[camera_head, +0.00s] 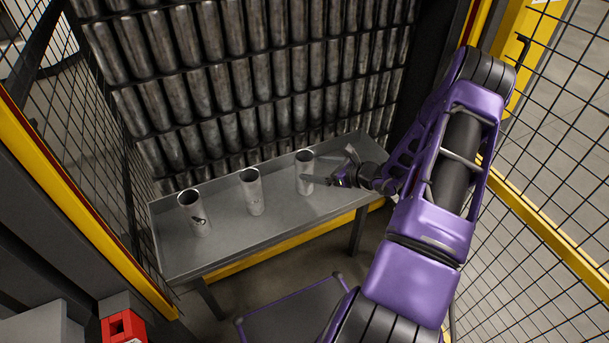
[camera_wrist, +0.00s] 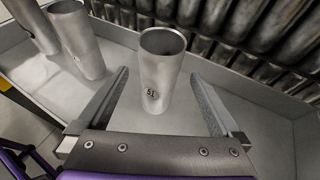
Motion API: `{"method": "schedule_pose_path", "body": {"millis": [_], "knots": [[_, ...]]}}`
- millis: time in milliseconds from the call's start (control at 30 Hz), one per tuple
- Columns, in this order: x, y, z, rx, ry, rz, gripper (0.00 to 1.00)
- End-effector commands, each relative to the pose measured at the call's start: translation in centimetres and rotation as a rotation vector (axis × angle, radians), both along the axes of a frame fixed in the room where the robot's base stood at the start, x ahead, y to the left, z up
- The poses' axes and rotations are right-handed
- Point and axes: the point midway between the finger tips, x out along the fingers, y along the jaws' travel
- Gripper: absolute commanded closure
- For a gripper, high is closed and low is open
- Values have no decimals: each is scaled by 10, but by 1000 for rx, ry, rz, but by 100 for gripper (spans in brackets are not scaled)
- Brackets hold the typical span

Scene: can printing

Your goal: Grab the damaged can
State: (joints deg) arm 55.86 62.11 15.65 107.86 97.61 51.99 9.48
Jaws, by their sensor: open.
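Three open-topped grey metal cans stand upright in a row on the metal table. The left can (camera_head: 194,213) has a dark mark low on its side; I cannot tell whether it is damage or print. The middle can (camera_head: 252,192) has faint small marks. The right can (camera_head: 304,170) stands nearest my gripper (camera_head: 327,164). In the wrist view this right can (camera_wrist: 161,65) carries a small dark printed mark and stands between and ahead of my two open fingers (camera_wrist: 158,76). My gripper is empty. The middle can (camera_wrist: 77,40) shows to the left there.
The table (camera_head: 225,240) has a raised rim and free room in front of the cans. A wall of stacked cans (camera_head: 250,75) rises close behind it. Mesh fences with yellow frames (camera_head: 85,210) enclose both sides. A red box (camera_head: 122,325) is at lower left.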

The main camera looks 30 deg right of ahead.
Motion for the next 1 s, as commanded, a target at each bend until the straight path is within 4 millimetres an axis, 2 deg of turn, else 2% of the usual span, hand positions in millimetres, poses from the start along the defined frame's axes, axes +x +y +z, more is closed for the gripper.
{"method": "schedule_pose_path", "body": {"millis": [100,467,700,933,1000], "knots": [[16,9,-8,0,-1,2,0],[37,21,-17,0,-1,2,0],[65,36,-28,-1,0,3,0],[68,36,-29,-2,0,-1,0],[68,36,-29,-1,0,0,11]]}}
